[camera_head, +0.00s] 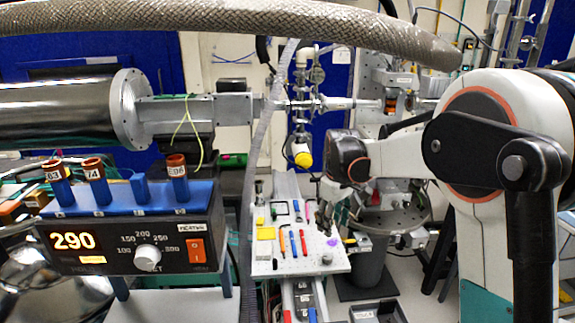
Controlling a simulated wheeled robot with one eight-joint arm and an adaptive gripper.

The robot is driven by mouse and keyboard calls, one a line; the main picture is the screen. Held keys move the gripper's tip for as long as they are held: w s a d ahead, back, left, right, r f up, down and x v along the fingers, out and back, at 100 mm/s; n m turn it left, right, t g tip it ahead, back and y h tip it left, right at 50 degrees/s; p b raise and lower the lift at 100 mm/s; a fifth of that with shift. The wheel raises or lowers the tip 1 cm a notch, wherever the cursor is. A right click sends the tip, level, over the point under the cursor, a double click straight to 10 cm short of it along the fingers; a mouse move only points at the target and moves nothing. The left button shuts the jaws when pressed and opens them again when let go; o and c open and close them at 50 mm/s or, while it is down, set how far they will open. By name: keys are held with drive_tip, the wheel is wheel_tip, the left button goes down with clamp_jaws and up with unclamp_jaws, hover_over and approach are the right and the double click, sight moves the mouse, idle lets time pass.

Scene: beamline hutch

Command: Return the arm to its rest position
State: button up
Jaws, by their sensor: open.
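My arm reaches in from the right edge, with its large white and black joint close to the camera. Its wrist bends down near the middle of the view. My gripper (324,214) hangs below the wrist, small and partly lost against the cluttered background. It is open, and I see nothing held in it. It appears over or in front of the right side of a white board (285,262); its height above the board is hard to tell.
A heater box (120,240) reading 290 stands at left, its blue block (100,212) holding labelled brown-topped vials (176,178). A braided hose (230,18) crosses the top. A metal beam pipe (60,108) runs from the left. Pens and small items lie on the board.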

drive_tip(key=s+r+m+t, duration=0.2)
drive_tip(key=s+r, duration=0.3)
drive_tip(key=s, duration=0.7)
drive_tip(key=s+r+m+t, duration=0.3)
drive_tip(key=s+r, duration=0.2)
drive_tip(key=s, duration=0.7)
drive_tip(key=s+f+m+t, duration=0.1)
drive_tip(key=s+f, duration=0.2)
drive_tip(key=s, duration=0.5)
drive_tip(key=shift+d+f+m+t, duration=0.2)
drive_tip(key=shift+d+m+t, duration=0.1)
drive_tip(key=shift+m, duration=0.1)
